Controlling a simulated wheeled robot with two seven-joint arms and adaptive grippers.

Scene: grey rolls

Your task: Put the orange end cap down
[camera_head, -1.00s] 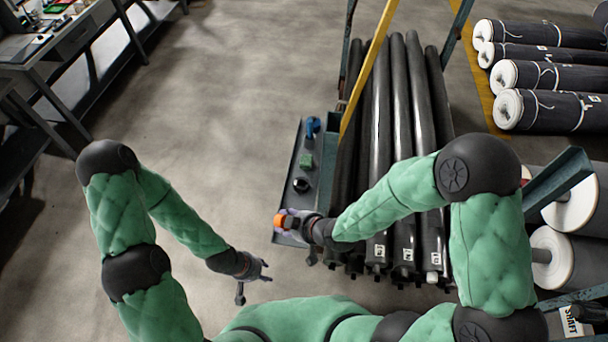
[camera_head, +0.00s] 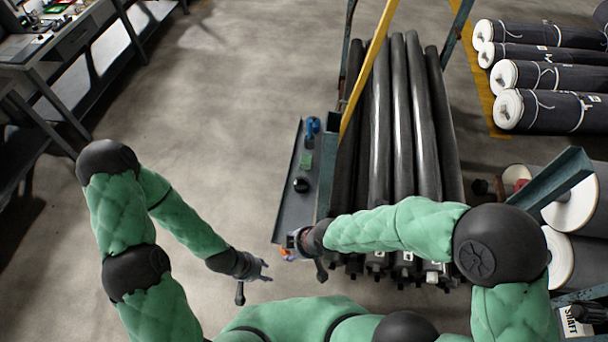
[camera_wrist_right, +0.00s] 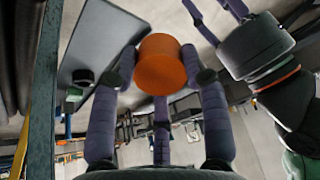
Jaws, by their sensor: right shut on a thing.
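The orange end cap (camera_wrist_right: 161,64) is held between the purple fingers of my right gripper (camera_wrist_right: 160,85). In the head view only a small part of the cap (camera_head: 287,254) shows beside my right gripper (camera_head: 291,246), at the near end of the narrow grey tray (camera_head: 290,215). In the wrist view the cap is clear of the tray (camera_wrist_right: 100,40), to its right. My left gripper (camera_head: 256,279) is empty, with its fingers spread, over the floor left of the tray's near end. Its fingers also show at the top right of the wrist view.
The tray carries a blue item (camera_head: 313,126), a green block (camera_head: 306,161) and a black round piece (camera_head: 301,185). Its near part is bare. Long dark rolls (camera_head: 400,130) lie on a rack to the right, behind a yellow bar (camera_head: 366,65). Open floor lies left.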

